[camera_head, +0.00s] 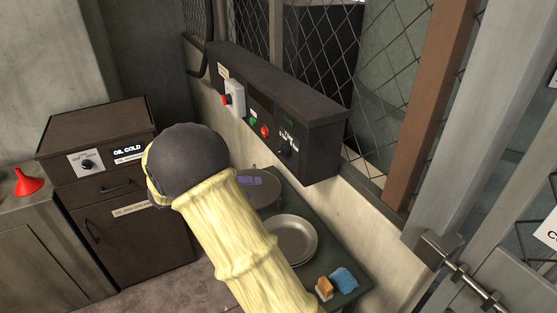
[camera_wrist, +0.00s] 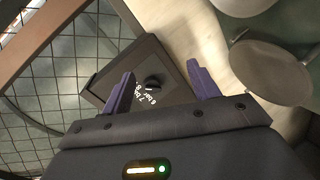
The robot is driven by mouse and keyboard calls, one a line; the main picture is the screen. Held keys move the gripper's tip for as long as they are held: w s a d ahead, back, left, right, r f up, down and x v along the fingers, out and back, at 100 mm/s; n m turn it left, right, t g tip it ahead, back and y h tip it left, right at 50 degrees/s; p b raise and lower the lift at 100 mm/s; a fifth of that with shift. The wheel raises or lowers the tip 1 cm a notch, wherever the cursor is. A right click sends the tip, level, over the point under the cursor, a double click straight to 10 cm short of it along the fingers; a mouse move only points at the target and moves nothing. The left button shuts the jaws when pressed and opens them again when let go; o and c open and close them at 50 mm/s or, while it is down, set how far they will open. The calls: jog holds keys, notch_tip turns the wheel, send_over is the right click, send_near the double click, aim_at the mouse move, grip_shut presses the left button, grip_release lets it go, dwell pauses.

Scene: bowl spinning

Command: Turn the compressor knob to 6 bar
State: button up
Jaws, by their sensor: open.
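The compressor knob (camera_wrist: 152,84) is small and black, on a dark panel with white bar markings, partly legible as 6 and 7 bar. In the wrist view it shows between the two purple fingers of my gripper (camera_wrist: 160,69), which are spread open and empty. The knob appears beyond the fingertips, with no visible contact. Its exact setting is too small to read. In the head view the knob (camera_head: 284,151) is on the right part of the dark wall box (camera_head: 318,150). One purple finger of my gripper (camera_head: 250,181) shows below and left of that box; the rest is hidden.
A red button (camera_head: 227,99) on a grey box and green and red buttons sit left along the wall box. Below are a round metal bowl (camera_head: 290,240), a sponge (camera_head: 324,288) and a blue cloth (camera_head: 344,280) on a dark table. An oil cabinet (camera_head: 130,235) stands left.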

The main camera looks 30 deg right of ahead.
aim_at(279, 153)
jog(key=w+a+r+m+t+h, duration=0.2)
jog(key=w+a+h, duration=0.1)
jog(key=w+a, duration=0.1)
jog(key=shift+w+r+h+b, duration=0.3)
jog(key=shift+w+h, duration=0.1)
jog(key=shift+w, duration=0.2)
jog(key=w+d+p, duration=0.1)
jog(key=d, duration=0.4)
jog(key=d+p, duration=0.2)
jog(key=d, duration=0.4)
jog(key=w+d+p, duration=0.1)
jog(key=d+p, duration=0.1)
jog(key=d, duration=0.4)
jog(key=shift+w+d, duration=0.15)
jog(key=shift+w, duration=0.15)
jog(key=shift+s, duration=0.1)
jog(key=c, duration=0.9)
